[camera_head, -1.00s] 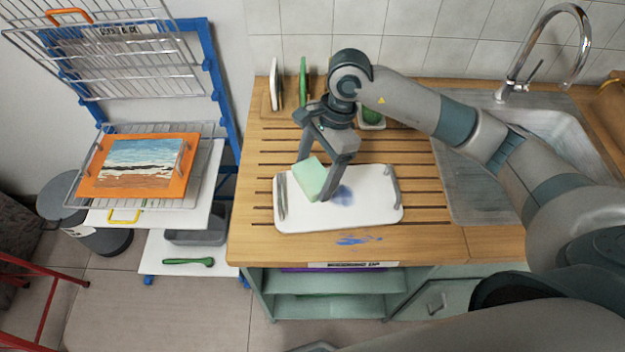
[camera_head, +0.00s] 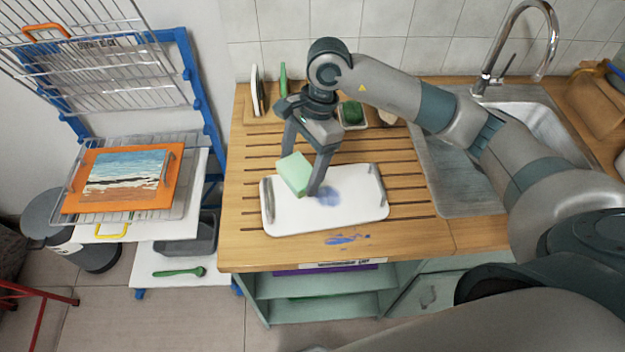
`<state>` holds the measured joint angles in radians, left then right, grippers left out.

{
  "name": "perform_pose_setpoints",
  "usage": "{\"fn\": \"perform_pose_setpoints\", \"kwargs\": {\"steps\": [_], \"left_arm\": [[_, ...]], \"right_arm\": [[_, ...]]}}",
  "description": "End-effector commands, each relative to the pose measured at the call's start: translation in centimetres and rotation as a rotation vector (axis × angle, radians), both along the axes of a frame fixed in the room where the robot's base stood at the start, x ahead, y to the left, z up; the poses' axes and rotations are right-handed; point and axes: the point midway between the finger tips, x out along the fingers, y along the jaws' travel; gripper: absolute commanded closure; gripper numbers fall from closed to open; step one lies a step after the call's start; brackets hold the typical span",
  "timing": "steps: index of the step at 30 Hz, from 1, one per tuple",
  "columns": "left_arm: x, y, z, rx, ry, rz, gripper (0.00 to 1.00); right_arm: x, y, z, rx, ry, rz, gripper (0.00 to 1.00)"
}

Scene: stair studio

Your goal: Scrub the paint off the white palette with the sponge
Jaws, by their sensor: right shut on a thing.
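The white palette (camera_head: 352,205) lies flat on the grooved wooden worktop, with a grey metal handle at each short end. A blue paint smudge (camera_head: 328,196) shows near its middle. My right gripper (camera_head: 303,182) is shut on a light green sponge (camera_head: 294,174), over the left half of the palette. I cannot tell whether the sponge touches the palette. The sponge sits just left of the smudge, and one finger hides part of the area beside it. My left gripper is not in view.
Blue paint marks (camera_head: 347,239) lie on the worktop (camera_head: 240,222) in front of the palette. A sink (camera_head: 455,180) with a tap is at right. Upright boards and a dish with a green scrubber (camera_head: 352,113) stand behind. A drying rack holds a painting (camera_head: 125,181) at left.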

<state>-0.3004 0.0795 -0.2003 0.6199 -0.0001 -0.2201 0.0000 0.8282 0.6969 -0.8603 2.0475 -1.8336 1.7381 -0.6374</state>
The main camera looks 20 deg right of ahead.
Motion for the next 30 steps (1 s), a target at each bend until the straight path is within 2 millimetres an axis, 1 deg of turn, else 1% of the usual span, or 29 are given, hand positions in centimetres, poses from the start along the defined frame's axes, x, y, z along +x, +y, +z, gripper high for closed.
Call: {"fn": "perform_pose_setpoints", "kwargs": {"steps": [5,8,14,21,25,27,30], "left_arm": [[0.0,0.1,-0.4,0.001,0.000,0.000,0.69],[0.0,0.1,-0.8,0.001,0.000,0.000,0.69],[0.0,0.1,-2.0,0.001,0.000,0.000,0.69],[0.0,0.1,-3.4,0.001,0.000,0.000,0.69],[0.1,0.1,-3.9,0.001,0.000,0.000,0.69],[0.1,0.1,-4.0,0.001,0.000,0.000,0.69],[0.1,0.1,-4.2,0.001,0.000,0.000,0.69]], "right_arm": [[-0.2,0.0,0.0,-0.001,-0.001,0.093,0.45],[-0.6,-0.1,0.0,-0.002,-0.002,0.209,0.45],[-1.8,-0.6,0.1,-0.005,-0.001,0.555,0.45],[-3.6,-1.9,0.5,-0.005,-0.001,1.032,0.45],[-4.3,-2.6,0.7,-0.003,0.000,1.227,0.45],[-4.6,-3.0,0.8,-0.003,-0.001,1.301,0.45],[-4.9,-3.3,0.9,-0.002,0.000,1.368,0.45]]}}
